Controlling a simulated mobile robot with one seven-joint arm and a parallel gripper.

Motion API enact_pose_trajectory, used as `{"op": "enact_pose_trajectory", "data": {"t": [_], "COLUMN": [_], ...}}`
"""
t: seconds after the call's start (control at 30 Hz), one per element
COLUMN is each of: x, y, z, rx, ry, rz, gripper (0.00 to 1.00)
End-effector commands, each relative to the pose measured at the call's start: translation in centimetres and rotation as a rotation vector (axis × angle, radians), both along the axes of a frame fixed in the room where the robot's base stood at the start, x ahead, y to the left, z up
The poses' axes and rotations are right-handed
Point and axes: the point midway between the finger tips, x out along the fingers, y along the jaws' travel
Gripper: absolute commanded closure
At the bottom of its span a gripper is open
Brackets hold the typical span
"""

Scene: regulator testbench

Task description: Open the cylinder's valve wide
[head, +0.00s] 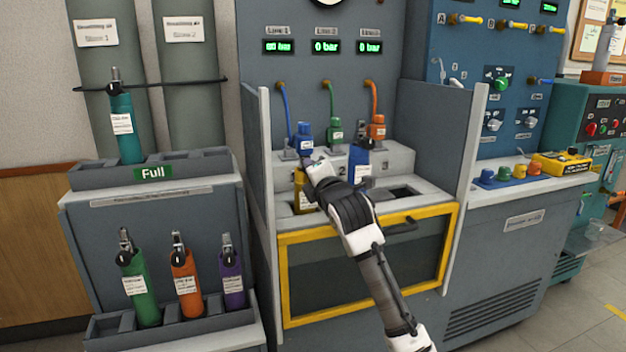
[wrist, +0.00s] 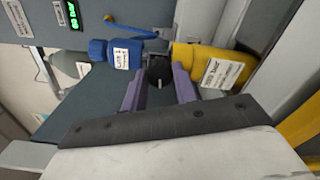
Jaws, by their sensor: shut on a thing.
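A yellow cylinder (head: 301,196) stands in the left slot of the test bench, partly hidden by my gripper. In the wrist view the same cylinder (wrist: 222,68) lies across the upper right, with a white label. Its round black valve knob (wrist: 159,70) is between my two purple fingers. My gripper (head: 313,168) is shut on this knob, and it also shows in the wrist view (wrist: 158,82).
A blue cylinder (head: 361,164) stands right of my gripper. Grey side panels (head: 260,150) flank the bench. The yellow-framed door (head: 366,262) is below. Lines 2 and 3 read 0 bar; the first display (head: 278,46) shows a higher number. Other cylinders stand in racks at left.

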Motion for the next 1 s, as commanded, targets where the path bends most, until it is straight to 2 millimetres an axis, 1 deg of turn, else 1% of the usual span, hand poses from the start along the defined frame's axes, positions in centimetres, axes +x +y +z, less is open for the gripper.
{"op": "enact_pose_trajectory", "data": {"t": [0.2,0.5,0.7,1.0], "x": [-0.01,0.00,0.00,0.01], "y": [-0.01,0.06,0.03,0.01], "z": [-0.09,-0.12,-0.06,-0.07], "rx": [-0.168,-0.318,-0.363,-0.377], "ry": [-0.053,-0.101,-0.117,-0.121], "rz": [0.001,0.001,0.001,0.000], "gripper": [0.94,0.94,0.94,0.94]}}
